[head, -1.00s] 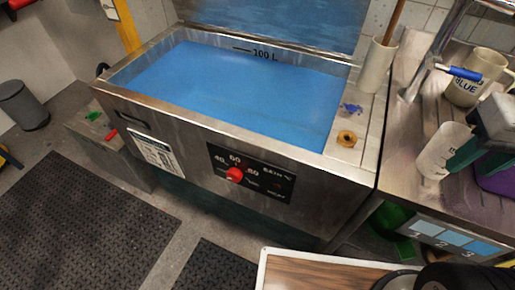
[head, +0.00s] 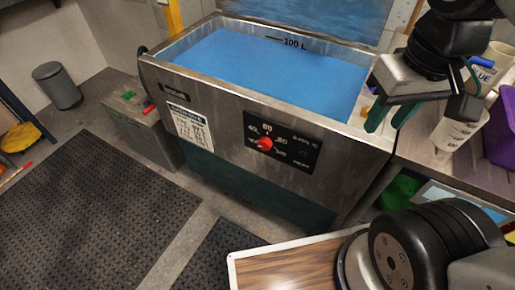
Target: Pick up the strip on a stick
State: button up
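My gripper (head: 389,118) hangs over the right end of the steel bath, its two green fingers apart with nothing visible between them. I cannot make out a strip on a stick for certain. A blue rod-like end (head: 481,62) shows at the right, above a jug marked BLUE (head: 484,76), partly hidden by my arm. The brown stick and pale tube seen earlier at the bath's right end are not visible now; my arm covers that area.
The steel bath (head: 215,111) holds blue liquid (head: 270,72) and has a red knob (head: 265,144) in front. A white beaker (head: 452,132) and a purple container (head: 502,130) stand on the right bench. A wood-topped surface (head: 290,268) is in the foreground. Dark mats (head: 85,215) cover the floor.

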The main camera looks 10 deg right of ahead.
aim_at(420, 3)
jog(key=z, duration=0.7)
jog(key=k, duration=0.7)
jog(key=u, duration=0.4)
jog(key=i, duration=1)
jog(key=z, duration=0.65)
